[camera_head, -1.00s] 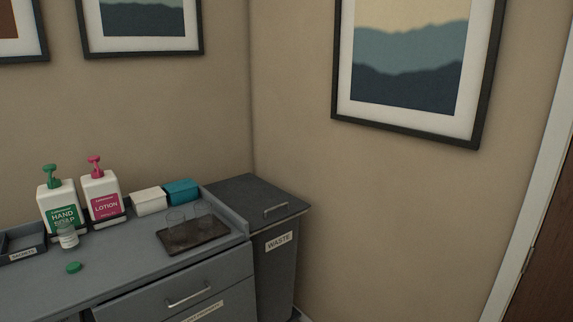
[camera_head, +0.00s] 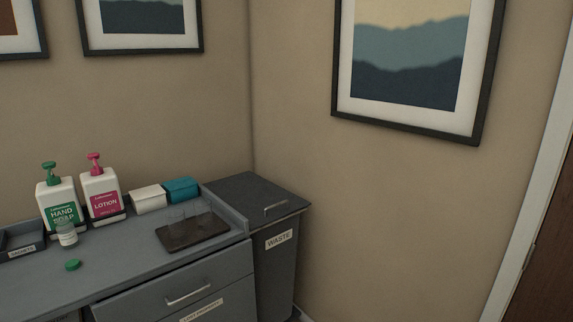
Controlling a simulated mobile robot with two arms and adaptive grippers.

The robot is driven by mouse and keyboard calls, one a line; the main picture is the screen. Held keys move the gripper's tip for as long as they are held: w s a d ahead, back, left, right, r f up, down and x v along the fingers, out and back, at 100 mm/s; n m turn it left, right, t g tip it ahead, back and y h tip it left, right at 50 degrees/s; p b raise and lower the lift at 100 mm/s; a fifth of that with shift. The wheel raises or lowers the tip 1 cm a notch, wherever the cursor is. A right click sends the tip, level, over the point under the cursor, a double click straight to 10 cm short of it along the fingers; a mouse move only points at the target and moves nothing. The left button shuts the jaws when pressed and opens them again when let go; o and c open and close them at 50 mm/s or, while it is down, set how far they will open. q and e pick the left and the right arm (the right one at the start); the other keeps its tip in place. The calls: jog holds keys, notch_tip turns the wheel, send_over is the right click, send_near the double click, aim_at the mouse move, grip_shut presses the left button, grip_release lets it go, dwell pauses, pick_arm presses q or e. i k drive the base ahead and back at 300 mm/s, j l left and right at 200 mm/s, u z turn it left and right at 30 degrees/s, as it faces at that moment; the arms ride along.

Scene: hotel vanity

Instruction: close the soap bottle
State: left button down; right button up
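A small clear bottle with a white label (camera_head: 67,236) stands upright on the grey vanity top at the left. No cap shows on it. A round green cap (camera_head: 72,265) lies on the counter in front of the small bottle, apart from it. A larger white pump bottle labelled HAND SOAP (camera_head: 62,212), with a green pump head, stands just behind the small bottle. Neither of my grippers is in view.
A LOTION pump bottle (camera_head: 102,195) stands beside the hand soap. White (camera_head: 148,199) and teal (camera_head: 182,190) boxes stand along the back. A dark tray (camera_head: 194,240) holds clear glasses. A labelled dark tray (camera_head: 24,241) is at the left edge. A WASTE bin (camera_head: 278,262) stands right of the vanity.

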aim_at(68, 238)
jog(key=u, duration=1.35)
